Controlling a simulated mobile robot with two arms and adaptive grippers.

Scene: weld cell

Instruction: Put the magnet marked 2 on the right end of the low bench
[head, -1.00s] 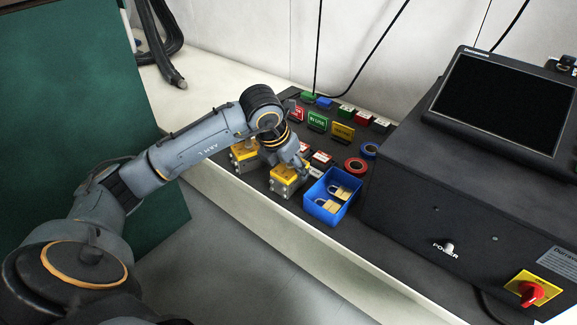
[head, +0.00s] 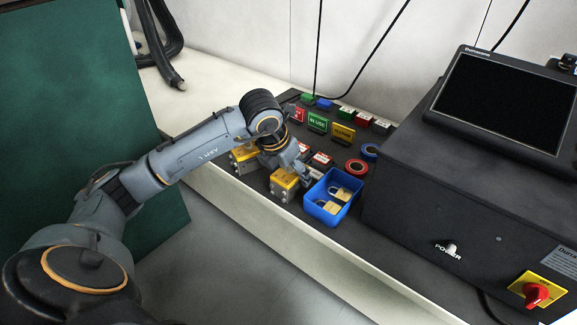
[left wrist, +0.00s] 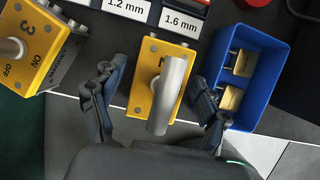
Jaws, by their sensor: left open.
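A yellow magnet block (head: 285,183) with grey sides stands near the front edge of the dark mat, left of the blue bin. In the left wrist view this magnet (left wrist: 141,99) has a grey cylindrical handle and a partly covered black mark that looks like a sideways 2. My left gripper (head: 297,175) is over it, and in the left wrist view its open fingers (left wrist: 155,100) stand on either side with gaps. A second yellow magnet (left wrist: 30,50), marked 3 with ON and OFF, is to the left; in the head view it (head: 240,158) is partly behind my arm. My right gripper is out of view.
The blue bin (head: 322,207) with brass padlocks stands close to the right of the gripper. Tape rolls (head: 356,166), tags and label blocks lie behind. A large dark machine (head: 470,200) blocks the right. I cannot tell whether the pale bench (head: 240,199) is the low one.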

